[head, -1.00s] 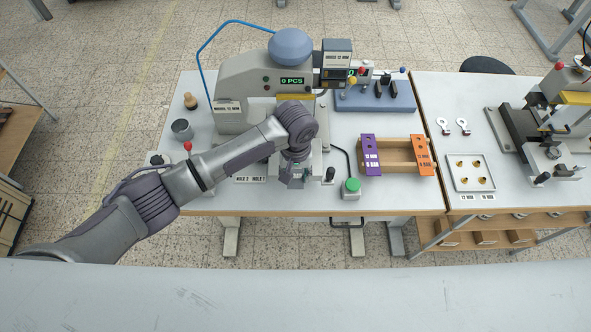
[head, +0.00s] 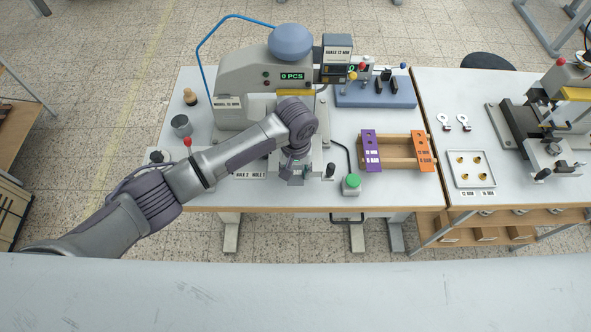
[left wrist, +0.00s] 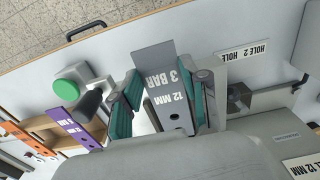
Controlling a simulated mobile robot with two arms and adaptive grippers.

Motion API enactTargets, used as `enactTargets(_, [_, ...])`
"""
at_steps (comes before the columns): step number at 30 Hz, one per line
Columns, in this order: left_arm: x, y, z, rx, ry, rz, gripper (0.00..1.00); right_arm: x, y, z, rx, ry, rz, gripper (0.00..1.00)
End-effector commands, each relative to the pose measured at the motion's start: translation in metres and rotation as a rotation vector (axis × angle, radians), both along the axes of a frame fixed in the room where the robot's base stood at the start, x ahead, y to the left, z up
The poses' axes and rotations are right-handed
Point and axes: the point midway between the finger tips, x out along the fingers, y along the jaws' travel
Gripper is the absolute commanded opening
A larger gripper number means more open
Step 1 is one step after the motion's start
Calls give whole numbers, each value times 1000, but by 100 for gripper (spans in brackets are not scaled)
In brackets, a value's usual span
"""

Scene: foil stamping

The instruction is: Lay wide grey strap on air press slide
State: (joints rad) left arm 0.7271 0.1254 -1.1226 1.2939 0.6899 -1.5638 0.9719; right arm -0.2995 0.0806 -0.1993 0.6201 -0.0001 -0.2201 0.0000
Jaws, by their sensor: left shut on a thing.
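My left gripper (head: 293,178) is over the front of the air press (head: 240,88), at the middle of the left bench. In the left wrist view its teal-padded fingers (left wrist: 165,98) are shut on the wide grey strap (left wrist: 168,78), marked "12 MM 3 BAR". The strap stands out between the two fingers, with a small hole visible. The press slide is mostly hidden under my wrist and gripper, so I cannot tell whether the strap touches it. My right gripper is out of view.
A green button (head: 351,182) and black-knobbed lever (head: 330,170) stand close right of the gripper. A wooden rack holds a purple strap (head: 370,150) and an orange strap (head: 421,150). Hole labels (head: 249,174) lie left. A second press (head: 560,100) stands on the right bench.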

Motion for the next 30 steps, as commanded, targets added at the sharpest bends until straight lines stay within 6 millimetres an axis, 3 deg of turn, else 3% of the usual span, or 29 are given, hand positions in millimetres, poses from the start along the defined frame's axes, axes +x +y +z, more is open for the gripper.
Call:
enactTargets(11, [5,-1,1,-1,-1,1,21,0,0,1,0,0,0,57])
enactTargets(12, [5,0,0,-1,-1,1,48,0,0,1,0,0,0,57])
enactTargets(17, [5,0,0,-1,-1,1,74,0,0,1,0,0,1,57])
enactTargets(26, [5,0,1,0,-1,0,74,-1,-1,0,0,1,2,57])
enactTargets(30, [5,-1,11,-2,-2,0,74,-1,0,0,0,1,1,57])
